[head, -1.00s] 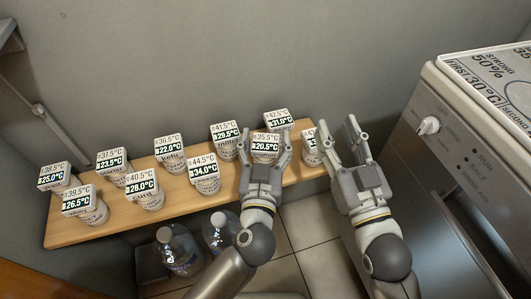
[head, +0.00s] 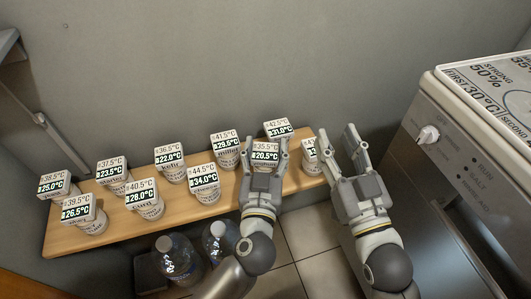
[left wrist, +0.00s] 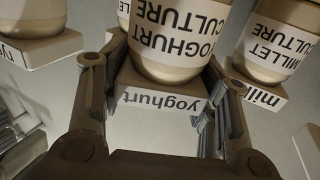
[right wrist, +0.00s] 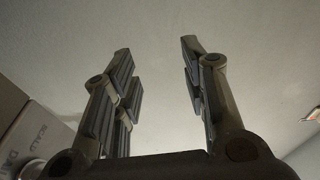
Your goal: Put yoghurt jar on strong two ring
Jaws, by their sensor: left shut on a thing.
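The yoghurt jar (head: 265,152) is a white jar with a 35.5°C / 20.5°C tag on its lid, at the front right of the wooden shelf. My left gripper (head: 264,146) is shut on it, one finger at each side. In the left wrist view the yoghurt jar (left wrist: 178,45) appears upside down between the fingers, its label readable. It appears to be still on the shelf. My right gripper (head: 337,133) is open and empty, right of the shelf; it also shows empty in the right wrist view (right wrist: 158,65).
Several similar tagged jars stand on the wooden shelf (head: 125,228), including the millet jar (head: 226,145) left of the yoghurt jar. One jar (head: 311,152) is close between my grippers. Water bottles (head: 180,256) stand on the floor below. The machine front (head: 440,165) is at the right.

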